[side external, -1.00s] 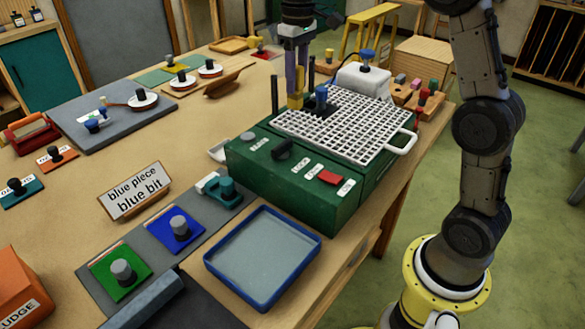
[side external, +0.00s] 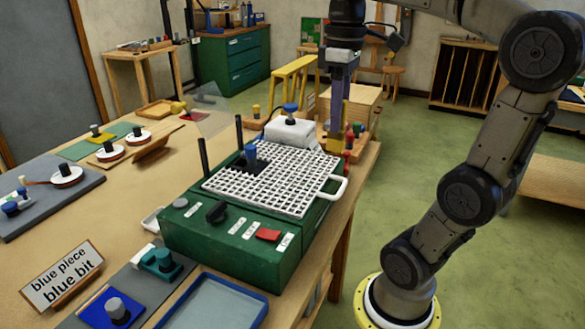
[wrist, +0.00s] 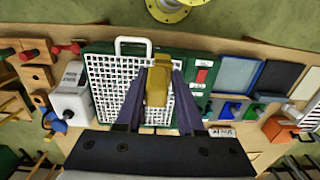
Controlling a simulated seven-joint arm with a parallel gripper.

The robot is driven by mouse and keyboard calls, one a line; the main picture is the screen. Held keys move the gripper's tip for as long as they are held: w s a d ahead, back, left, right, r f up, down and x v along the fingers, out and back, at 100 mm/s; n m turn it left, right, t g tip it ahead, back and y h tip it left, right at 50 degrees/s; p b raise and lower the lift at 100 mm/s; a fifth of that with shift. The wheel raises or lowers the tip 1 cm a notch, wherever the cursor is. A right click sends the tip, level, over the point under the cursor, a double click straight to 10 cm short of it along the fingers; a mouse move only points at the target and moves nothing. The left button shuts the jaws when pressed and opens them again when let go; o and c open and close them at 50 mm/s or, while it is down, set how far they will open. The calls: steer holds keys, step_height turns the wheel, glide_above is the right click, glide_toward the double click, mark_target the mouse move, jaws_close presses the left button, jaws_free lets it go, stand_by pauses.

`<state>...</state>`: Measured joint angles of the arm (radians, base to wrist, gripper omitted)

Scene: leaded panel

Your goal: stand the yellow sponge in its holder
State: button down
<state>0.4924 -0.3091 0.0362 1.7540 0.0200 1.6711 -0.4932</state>
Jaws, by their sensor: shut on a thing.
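The yellow sponge (side external: 333,122) is upright between the fingers of my gripper (side external: 337,105), which is shut on it. In the side view it is in front of the wooden blocks, by the back right of the green machine. In the wrist view the sponge (wrist: 157,88) shows between my gripper's purple-grey fingers (wrist: 158,78), with the white grid (wrist: 110,75) beyond it. The grid also shows in the side view (side external: 270,180), on top of the green machine (side external: 215,243). I cannot make out the sponge's holder with certainty.
A white tank (side external: 290,133) with a blue knob stands behind the grid. A blue bit (side external: 251,155) and dark upright posts rise at the grid's left. Wooden blocks (wrist: 35,75) with red pegs stand beside the tank. A blue-rimmed tray (side external: 215,305) lies in front.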

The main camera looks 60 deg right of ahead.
steer(key=shift+w+d+f, duration=1.05)
steer(key=shift+w+f, duration=1)
steer(key=shift+f, duration=0.1)
steer(key=shift+w+d+f, duration=1.05)
steer(key=shift+w+f, duration=0.95)
steer(key=shift+f, duration=0.1)
steer(key=shift+w+d+f, duration=1.05)
steer(key=shift+w+f, duration=1)
steer(key=shift+f, duration=0.1)
steer(key=shift+f, duration=0.15)
steer(key=c, duration=0.5)
jaws_free()
step_height(320, 180, up, 12)
steer(key=s+a+f+t, duration=0.2)
steer(key=s+a+f, duration=0.1)
steer(key=s+a, duration=0.1)
steer(key=s+a+f+t, duration=0.1)
steer(key=s+a+f, duration=0.3)
steer(key=s+a, duration=0.1)
steer(key=s+a+f+t, duration=0.2)
steer(key=s+a+f, duration=0.2)
steer(key=s+a, duration=0.1)
steer(key=shift+a+f+t, duration=0.15)
steer(key=shift+a+t, duration=0.15)
steer(key=shift+a, duration=0.5)
